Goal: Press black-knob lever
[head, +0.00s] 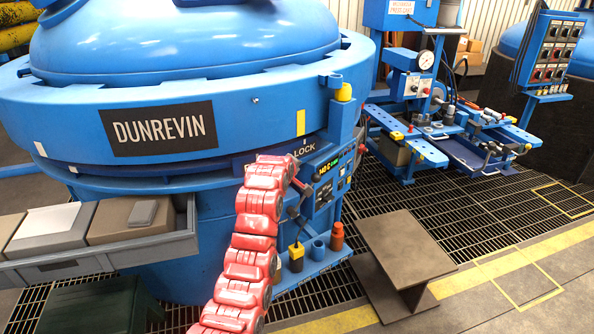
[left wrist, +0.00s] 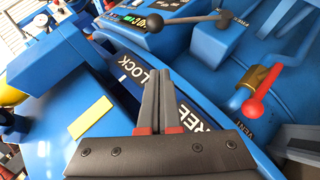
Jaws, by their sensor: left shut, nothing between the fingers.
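The black-knob lever (left wrist: 185,20) shows at the top of the left wrist view, a grey rod with a round black knob (left wrist: 155,22) at its left end, over a blue panel. My left gripper (left wrist: 157,76) is shut and empty, its dark fingers over the blue rim with the LOCK lettering. The knob lies beyond the fingertips, with a visible gap in the picture. In the head view my red left arm reaches up to the control panel (head: 326,178) on the furnace side and hides part of it. I cannot make out the black knob there. My right gripper is not in view.
A red-knob lever (left wrist: 262,82) stands to the right of the fingers, near the VENT label. The big blue furnace (head: 200,210) fills the left of the head view. A grey tray (head: 100,258) with boxes, a brown stand (head: 404,250) and a workbench (head: 425,150) are around it.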

